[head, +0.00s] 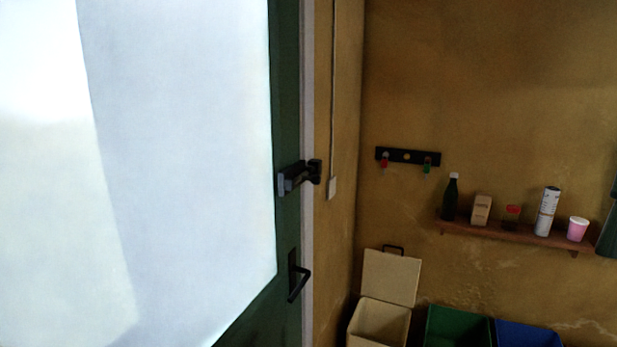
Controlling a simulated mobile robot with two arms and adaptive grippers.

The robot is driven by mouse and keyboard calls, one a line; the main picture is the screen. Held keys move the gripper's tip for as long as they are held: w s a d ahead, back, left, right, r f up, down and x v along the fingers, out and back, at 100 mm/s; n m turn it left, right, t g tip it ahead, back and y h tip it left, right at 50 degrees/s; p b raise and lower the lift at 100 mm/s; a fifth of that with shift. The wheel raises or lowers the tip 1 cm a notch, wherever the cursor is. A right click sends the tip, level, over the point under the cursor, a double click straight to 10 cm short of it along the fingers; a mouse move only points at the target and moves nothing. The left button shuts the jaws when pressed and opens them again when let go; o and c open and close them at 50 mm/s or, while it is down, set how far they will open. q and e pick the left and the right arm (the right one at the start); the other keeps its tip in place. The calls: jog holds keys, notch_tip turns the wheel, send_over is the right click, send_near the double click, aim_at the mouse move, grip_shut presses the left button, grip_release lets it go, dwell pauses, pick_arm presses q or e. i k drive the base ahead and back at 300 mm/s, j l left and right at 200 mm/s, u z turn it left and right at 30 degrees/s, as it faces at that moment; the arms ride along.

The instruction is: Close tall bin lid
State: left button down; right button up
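A cream bin (378,324) stands at the bottom centre-right of the head view, in the corner by the door. Its cream lid (390,277) is open, raised upright at the back against the wall side, with a dark handle (393,249) at its top edge. The bin's lower part is cut off by the frame. Neither of my grippers shows in this view.
A green bin (458,326) and a blue bin (527,335) stand right of the cream bin. A wooden shelf (505,235) with several small items hangs above them. A green-framed door (287,120) with a black handle (298,277) fills the left.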

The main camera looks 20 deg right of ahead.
aim_at(392, 279)
jog(key=z, duration=1.35)
jog(key=i, duration=0.2)
